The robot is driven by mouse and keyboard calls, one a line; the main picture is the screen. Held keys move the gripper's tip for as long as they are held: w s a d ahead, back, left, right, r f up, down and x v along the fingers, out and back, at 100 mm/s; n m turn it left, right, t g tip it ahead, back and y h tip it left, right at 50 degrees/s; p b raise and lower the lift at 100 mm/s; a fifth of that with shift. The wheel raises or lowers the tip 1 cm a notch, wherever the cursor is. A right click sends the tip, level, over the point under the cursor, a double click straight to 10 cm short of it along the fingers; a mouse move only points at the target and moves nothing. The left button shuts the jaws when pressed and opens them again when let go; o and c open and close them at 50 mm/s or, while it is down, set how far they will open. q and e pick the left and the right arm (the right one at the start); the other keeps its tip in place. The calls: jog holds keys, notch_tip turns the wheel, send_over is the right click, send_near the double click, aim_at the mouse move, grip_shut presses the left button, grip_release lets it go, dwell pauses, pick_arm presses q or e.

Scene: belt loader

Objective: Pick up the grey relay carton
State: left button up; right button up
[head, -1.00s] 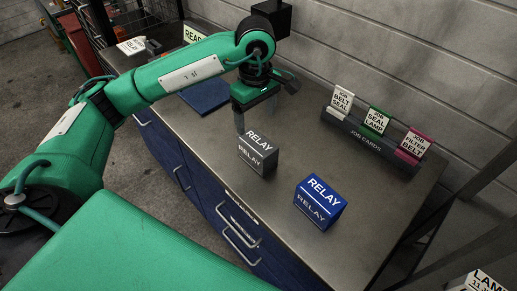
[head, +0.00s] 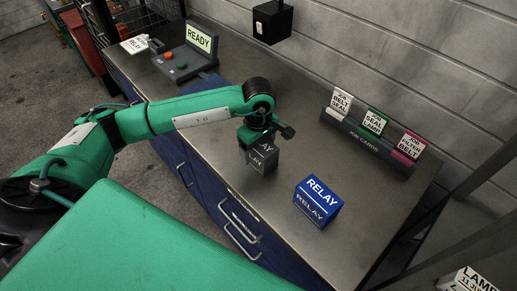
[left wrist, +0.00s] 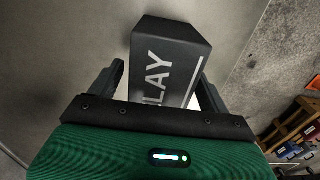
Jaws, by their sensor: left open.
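The grey relay carton (head: 263,160) stands on the metal bench top near its front edge, partly hidden by my left gripper in the head view. In the left wrist view the dark grey carton (left wrist: 168,62) with white lettering lies between the two fingers. My left gripper (head: 250,148) is above and at the carton, open, with one finger on each side; it also shows in the left wrist view (left wrist: 160,88). I cannot tell whether a finger touches the carton. My right gripper is not in view.
A blue relay carton (head: 319,203) stands to the right on the bench. A job card rack (head: 365,142) is at the back. A control box with a READY screen (head: 199,40) is at the far left. The bench between the cartons and rack is clear.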

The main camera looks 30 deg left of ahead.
pick_arm(q)
jog(key=c, duration=1.1)
jog(key=shift+c, duration=0.2)
